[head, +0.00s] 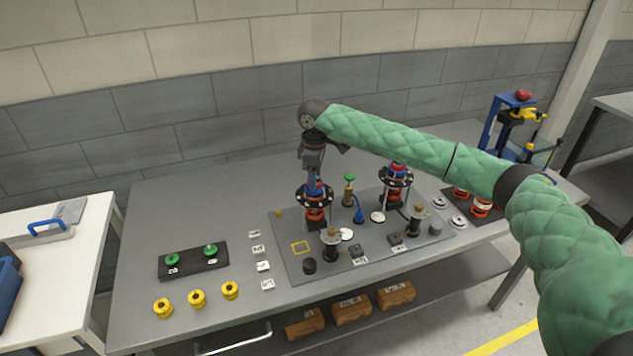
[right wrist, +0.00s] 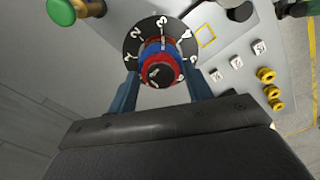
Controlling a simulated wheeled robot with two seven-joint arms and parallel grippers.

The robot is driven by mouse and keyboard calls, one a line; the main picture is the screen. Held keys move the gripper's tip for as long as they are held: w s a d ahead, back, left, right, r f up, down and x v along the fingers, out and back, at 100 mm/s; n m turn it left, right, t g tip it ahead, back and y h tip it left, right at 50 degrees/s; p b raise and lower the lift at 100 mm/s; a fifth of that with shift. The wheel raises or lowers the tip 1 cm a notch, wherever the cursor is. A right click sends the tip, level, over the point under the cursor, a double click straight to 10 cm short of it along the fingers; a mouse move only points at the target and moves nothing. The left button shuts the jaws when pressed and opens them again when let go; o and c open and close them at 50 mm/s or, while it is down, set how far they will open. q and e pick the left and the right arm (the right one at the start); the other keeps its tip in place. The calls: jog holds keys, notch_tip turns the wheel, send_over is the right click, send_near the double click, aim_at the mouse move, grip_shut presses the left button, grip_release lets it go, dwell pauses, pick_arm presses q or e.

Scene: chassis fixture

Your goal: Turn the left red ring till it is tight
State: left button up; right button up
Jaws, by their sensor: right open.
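The left post (head: 315,212) stands on the grey plate, with orange-red parts below a black disc with white marks. My right gripper (head: 313,178) points down over its top. In the right wrist view, the red ring (right wrist: 161,63) sits with blue parts in front of the marked black disc (right wrist: 135,41). The blue fingers of my right gripper (right wrist: 164,88) are open, one on each side of the red and blue top. Whether either finger touches it cannot be told. My left gripper is out of view.
A similar right post (head: 397,182) stands close by on the plate (head: 290,262). A green-topped valve (head: 349,186) rises between the posts. Yellow rings (head: 197,298) and a black block with green knobs (head: 194,261) lie at the left. The table's back left is clear.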

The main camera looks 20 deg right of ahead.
jog(key=shift+f, duration=0.15)
jog(key=shift+n+p, duration=0.5)
jog(key=shift+n, duration=0.2)
jog(key=n+p, duration=0.1)
jog(key=n, duration=0.2)
jog(key=shift+n+p, duration=0.3)
jog(key=n+p, duration=0.1)
jog(key=n, duration=0.2)
jog(key=shift+n, duration=0.3)
jog(key=n+p, duration=0.1)
jog(key=n, duration=0.2)
jog(key=n+p, duration=0.1)
jog(key=n, duration=0.4)
jog(key=shift+n, duration=0.9)
